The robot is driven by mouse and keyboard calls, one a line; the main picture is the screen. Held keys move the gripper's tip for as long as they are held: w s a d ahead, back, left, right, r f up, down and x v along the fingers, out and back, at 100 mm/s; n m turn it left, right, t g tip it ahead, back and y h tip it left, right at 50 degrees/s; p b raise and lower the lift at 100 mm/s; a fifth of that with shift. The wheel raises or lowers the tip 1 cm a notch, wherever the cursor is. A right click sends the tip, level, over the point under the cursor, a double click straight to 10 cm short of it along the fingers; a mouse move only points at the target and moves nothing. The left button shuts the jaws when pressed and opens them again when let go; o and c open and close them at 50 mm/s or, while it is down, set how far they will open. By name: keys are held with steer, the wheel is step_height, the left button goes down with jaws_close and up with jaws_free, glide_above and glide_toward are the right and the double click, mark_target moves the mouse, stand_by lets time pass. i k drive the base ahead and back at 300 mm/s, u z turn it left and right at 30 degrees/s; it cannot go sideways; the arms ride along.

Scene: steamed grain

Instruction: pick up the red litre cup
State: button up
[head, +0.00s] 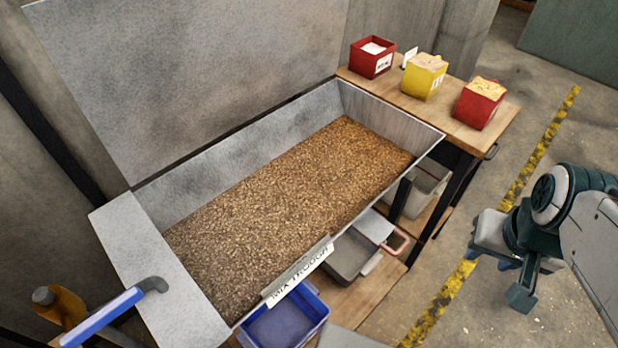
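Two red square containers stand on the wooden bench top at the upper right. One red container (371,62) with white contents and a label is at the far left end. The other red container (478,107) with yellowish contents is at the near right end. I cannot tell which of them is the red litre cup. A yellow container (424,80) stands between them. My gripper (497,274) is at the right, over the floor, well apart from the bench. Its fingers look spread with nothing between them.
A grain-filled metal trough (210,174) labelled "MIX TROUGH" fills the middle. A blue bin (285,328) and a grey tray (352,255) sit below. Floor by the yellow-black stripe (540,150) is clear.

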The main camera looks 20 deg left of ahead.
mark_target(479, 102)
steer(key=z, duration=0.05)
steer(key=k, duration=0.5)
steer(key=z, duration=1.15)
steer(key=i, duration=1.95)
steer(key=u, duration=3.4)
steer(key=i, duration=0.25)
steer(key=z, duration=0.1)
